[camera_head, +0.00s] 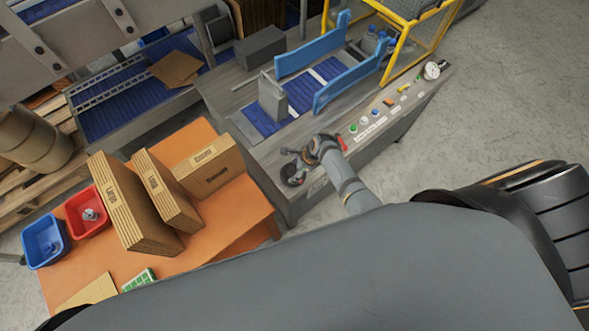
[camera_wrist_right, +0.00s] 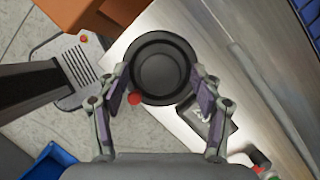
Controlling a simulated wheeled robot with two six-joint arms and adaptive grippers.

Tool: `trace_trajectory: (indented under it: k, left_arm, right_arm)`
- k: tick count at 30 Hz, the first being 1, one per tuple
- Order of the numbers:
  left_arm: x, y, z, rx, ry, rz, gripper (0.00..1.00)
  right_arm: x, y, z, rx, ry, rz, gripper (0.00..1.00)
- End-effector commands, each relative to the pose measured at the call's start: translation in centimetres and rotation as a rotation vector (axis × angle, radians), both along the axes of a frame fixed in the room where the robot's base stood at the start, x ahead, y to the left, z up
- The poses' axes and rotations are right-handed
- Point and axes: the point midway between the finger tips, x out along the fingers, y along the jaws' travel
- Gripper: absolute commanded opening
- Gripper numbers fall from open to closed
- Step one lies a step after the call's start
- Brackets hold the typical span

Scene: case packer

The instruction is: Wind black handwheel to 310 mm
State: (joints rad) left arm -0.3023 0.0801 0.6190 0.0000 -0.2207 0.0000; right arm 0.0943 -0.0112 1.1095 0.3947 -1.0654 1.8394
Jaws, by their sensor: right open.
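The black handwheel (camera_wrist_right: 162,72) is a round dark cup-like wheel at the top middle of the right wrist view. It also shows in the head view (camera_head: 292,175), at the near left corner of the machine bench. My right gripper (camera_wrist_right: 161,84) is open, with one finger on each side of the wheel; I cannot tell whether they touch it. In the head view the right gripper (camera_head: 306,158) is just beside the wheel and partly covers that area. A dark plate with white marks (camera_wrist_right: 207,117) lies right of the wheel; its marks are unreadable. My left gripper is not visible.
A red knob (camera_wrist_right: 135,99) is by the left finger. Buttons (camera_head: 365,119) line the bench front, with a dial (camera_head: 431,70) at its far end. An orange table (camera_head: 225,235) with cartons (camera_head: 130,205) and bins (camera_head: 45,241) stands left.

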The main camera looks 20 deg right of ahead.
Motion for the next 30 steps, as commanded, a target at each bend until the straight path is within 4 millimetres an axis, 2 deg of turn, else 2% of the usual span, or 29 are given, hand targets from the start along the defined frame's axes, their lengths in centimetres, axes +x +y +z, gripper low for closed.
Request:
trace_trajectory:
  k: [8,19,30]
  left_arm:
    - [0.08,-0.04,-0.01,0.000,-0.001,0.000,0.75]
    - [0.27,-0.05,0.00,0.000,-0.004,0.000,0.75]
    - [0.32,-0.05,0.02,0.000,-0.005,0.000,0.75]
  right_arm:
    - [0.04,0.05,-0.15,0.000,-0.001,0.000,0.65]
    - [0.02,0.02,-0.14,-0.001,0.000,0.000,0.15]
    - [0.05,-0.06,-0.16,-0.002,0.001,0.065,0.13]
